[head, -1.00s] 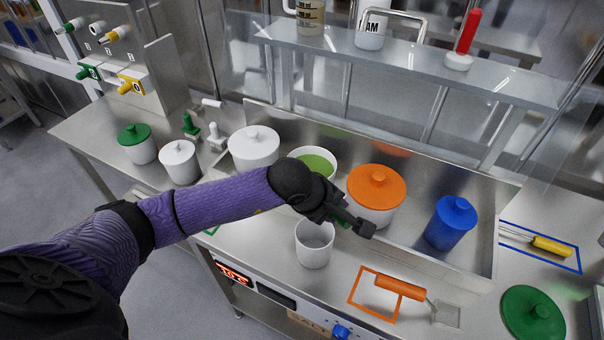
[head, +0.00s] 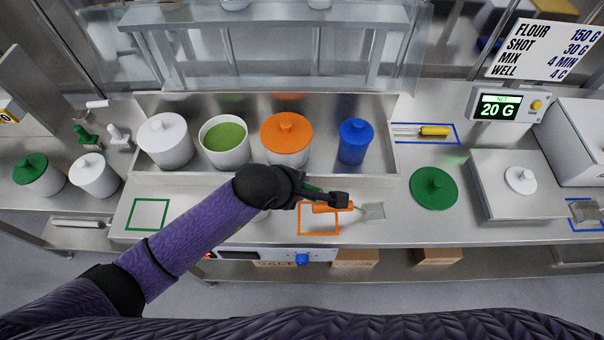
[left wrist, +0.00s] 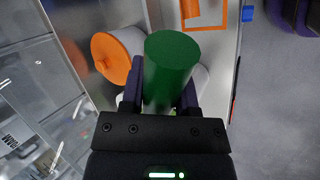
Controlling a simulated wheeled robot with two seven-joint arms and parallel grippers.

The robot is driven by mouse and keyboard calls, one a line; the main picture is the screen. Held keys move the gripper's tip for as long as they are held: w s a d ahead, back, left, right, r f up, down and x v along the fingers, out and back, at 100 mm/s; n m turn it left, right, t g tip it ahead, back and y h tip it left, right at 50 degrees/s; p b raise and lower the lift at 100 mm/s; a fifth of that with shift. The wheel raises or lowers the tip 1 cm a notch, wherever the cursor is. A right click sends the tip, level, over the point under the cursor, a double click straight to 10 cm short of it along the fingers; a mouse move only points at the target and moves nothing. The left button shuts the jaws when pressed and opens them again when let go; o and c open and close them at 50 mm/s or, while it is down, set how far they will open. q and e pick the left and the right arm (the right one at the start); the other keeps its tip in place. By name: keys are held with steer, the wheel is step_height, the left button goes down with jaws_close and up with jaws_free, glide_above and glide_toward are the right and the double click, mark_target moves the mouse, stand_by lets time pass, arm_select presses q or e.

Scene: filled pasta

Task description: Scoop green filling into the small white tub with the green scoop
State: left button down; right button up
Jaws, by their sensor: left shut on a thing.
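My left gripper (head: 340,198) is shut on the green scoop, whose green handle (left wrist: 171,65) stands between the fingers in the left wrist view. The scoop's bowl is hidden. The gripper is above the counter in front of the trough, right of the pot of green filling (head: 225,137), which is open. The small white tub is almost wholly hidden by my left arm in the head view; a white curved part beside the handle in the left wrist view (left wrist: 202,82) seems to be it. I cannot tell whether it holds filling. My right gripper is not in view.
The trough (head: 385,176) also holds a white-lidded pot (head: 165,142), an orange-lidded pot (head: 287,140) and a blue-lidded pot (head: 355,141). An orange-handled scraper (head: 372,211) and a green lid (head: 434,188) lie on the counter. The scale display (head: 499,107) reads 20 G.

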arm_select(q)
steer(key=w+a+r+h, duration=0.1)
steer(key=a+r+n+g+h+b, duration=0.1)
steer(key=w+a+r+g+h, duration=0.1)
steer(key=a+h, duration=0.1)
steer(key=shift+w+a+r+n+b, duration=0.1)
steer(key=shift+w+r+n+b, duration=0.2)
steer(key=shift+w+r+b, duration=0.05)
steer(key=w+a+r+n+g+h+b, duration=0.1)
steer(key=w+a+r+h+b, duration=0.1)
steer(key=b, duration=0.6)
steer(key=w+a+h, duration=0.1)
steer(key=a+h, duration=0.1)
steer(key=a, duration=0.1)
steer(key=shift+a+r+n+b, duration=0.15)
steer(key=shift+r+n+b, duration=0.15)
steer(key=shift+r+b, duration=0.05)
stand_by(0.4)
